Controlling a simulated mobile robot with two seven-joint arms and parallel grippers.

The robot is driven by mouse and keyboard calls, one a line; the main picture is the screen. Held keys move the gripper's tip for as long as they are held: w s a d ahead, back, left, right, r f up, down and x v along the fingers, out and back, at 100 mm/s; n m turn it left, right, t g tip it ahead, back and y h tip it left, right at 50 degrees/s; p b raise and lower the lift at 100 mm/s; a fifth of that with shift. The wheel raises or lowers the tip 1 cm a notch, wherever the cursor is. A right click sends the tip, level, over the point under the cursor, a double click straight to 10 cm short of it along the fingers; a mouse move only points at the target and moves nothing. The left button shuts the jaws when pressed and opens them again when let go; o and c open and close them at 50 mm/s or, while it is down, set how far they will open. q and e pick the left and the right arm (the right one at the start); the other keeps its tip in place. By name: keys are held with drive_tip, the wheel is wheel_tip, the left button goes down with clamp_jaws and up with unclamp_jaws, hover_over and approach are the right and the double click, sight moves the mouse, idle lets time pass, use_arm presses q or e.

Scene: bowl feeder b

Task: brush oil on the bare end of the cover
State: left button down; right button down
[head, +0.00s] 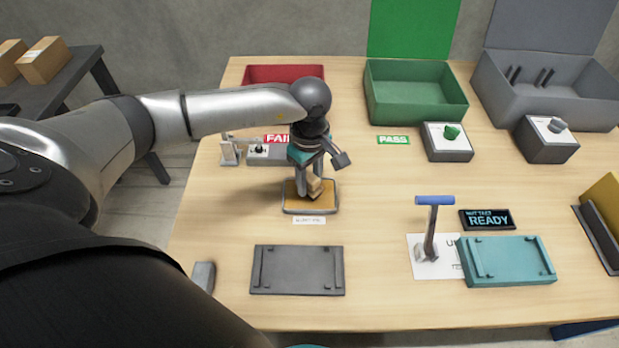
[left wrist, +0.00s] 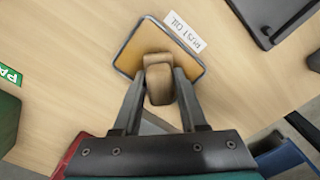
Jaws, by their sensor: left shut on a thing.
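My left gripper (head: 312,183) is shut on a wooden brush (head: 314,187), its fingers on either side of the pale handle. The brush also shows in the left wrist view (left wrist: 159,80). It is over a shallow metal-rimmed tray (head: 331,198) with an amber floor, behind a small white label that seems to read oil. The bristles are hidden, so I cannot tell whether they touch the tray. I cannot tell for sure which thing is the cover; a dark grey plate (head: 297,270) and a teal plate (head: 507,261) lie nearer me. My right gripper is not in view.
A red bin (head: 262,74), a green bin (head: 415,92) and a grey bin (head: 552,98) stand at the back. A blue-topped lever (head: 434,220) stands beside the teal plate, with a READY display (head: 487,220) behind. Table between tray and lever is clear.

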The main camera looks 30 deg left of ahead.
sight(310, 176)
use_arm(q)
drive_tip(key=shift+f+b, duration=0.5)
drive_tip(key=shift+f, duration=0.1)
idle(1.4)
drive_tip(key=shift+r, duration=0.1)
drive_tip(key=shift+r+p, duration=2.7)
drive_tip(key=shift+r, duration=0.75)
